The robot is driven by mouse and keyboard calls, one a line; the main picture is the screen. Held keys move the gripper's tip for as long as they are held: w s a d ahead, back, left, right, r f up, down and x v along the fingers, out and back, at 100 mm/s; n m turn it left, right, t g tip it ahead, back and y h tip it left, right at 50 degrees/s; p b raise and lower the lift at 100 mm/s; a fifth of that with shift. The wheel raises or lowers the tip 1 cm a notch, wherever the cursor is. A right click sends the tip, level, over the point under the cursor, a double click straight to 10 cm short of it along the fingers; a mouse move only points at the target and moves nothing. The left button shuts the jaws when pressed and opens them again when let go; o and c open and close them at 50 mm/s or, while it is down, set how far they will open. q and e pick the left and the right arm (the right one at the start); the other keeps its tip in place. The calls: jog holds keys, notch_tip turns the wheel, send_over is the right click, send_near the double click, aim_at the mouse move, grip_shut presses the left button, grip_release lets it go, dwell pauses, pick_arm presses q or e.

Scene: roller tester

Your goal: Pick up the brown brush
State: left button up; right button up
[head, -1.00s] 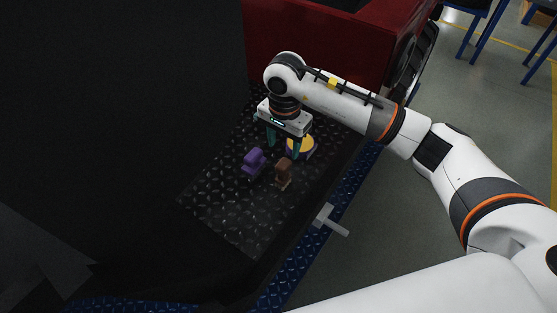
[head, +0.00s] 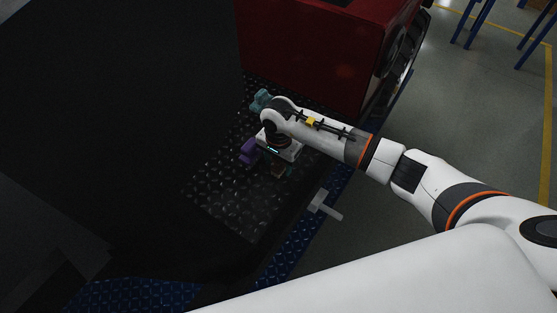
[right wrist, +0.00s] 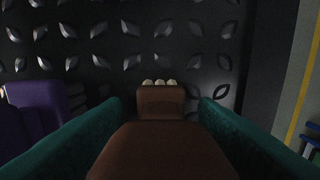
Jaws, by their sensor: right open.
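The brown brush (right wrist: 160,145) stands on the dark tread plate, in the middle of the right wrist view, with pale bristles at its far end. In the head view only a small part of the brush (head: 278,171) shows below my right gripper (head: 275,168). The gripper's teal fingers are open, one on each side of the brush in the right wrist view (right wrist: 160,104). I cannot tell whether either finger touches it. My left gripper is not in view.
A purple object (head: 248,150) stands close to the left of my right gripper and also shows in the right wrist view (right wrist: 35,115). A teal object (head: 261,98) lies behind my wrist. The tread plate (head: 225,205) is bare in front. A red housing (head: 310,55) rises behind.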

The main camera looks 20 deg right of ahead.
jog(key=shift+c, duration=1.3)
jog(key=c, duration=0.8)
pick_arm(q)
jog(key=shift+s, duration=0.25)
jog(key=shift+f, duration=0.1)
pick_arm(e)
jog(key=shift+r, duration=0.2)
pick_arm(q)
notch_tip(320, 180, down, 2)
jog(key=b, duration=0.2)
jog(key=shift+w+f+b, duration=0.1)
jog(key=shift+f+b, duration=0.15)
jog(key=shift+b, duration=0.05)
pick_arm(e)
notch_tip(320, 180, up, 10)
jog(key=shift+f, duration=0.1)
